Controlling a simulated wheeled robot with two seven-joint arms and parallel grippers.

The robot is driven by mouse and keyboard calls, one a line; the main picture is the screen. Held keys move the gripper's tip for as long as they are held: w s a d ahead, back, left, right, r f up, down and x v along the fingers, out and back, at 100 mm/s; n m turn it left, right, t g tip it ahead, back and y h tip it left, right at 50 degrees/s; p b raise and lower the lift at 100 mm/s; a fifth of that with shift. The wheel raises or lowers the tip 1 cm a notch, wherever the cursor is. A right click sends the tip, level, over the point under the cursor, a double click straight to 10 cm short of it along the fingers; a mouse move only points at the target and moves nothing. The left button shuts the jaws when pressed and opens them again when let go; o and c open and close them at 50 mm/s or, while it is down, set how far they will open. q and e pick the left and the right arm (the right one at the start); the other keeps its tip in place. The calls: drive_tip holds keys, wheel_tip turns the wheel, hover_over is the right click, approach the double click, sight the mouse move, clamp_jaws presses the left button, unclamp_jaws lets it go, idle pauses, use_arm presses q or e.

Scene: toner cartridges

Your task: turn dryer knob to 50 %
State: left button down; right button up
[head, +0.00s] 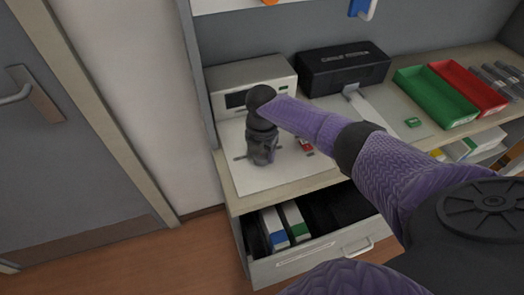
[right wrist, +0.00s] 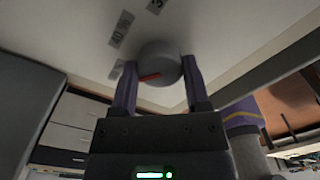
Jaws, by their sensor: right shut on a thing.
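The knob (right wrist: 160,60) is a round grey one with a red pointer line (right wrist: 149,77), seen in the right wrist view against a white face with printed marks. One mark (right wrist: 121,28) looks like 40, and part of another (right wrist: 157,5) shows at the top edge. My right gripper (right wrist: 160,72) is shut on the knob, with one finger on each side. In the head view my right gripper (head: 262,152) points down over the white panel (head: 245,182) on the counter and hides the knob. My left gripper is not in view.
A white device with a dark display (head: 225,75) and a black box (head: 345,65) stand behind. A green tray (head: 435,95) and a red tray (head: 470,85) are at the right. An open drawer (head: 310,262) with several boxes juts out below the counter.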

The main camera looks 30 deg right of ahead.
sight(262, 154)
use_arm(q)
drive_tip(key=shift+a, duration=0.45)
use_arm(e)
drive_tip(key=shift+n, duration=0.4)
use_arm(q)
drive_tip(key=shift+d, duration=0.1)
use_arm(e)
drive_tip(key=o, duration=1.3)
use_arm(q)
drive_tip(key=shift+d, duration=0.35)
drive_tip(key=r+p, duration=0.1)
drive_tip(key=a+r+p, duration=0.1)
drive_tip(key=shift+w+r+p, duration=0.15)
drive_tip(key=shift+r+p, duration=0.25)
use_arm(e)
wheel_tip(262, 154, up, 10)
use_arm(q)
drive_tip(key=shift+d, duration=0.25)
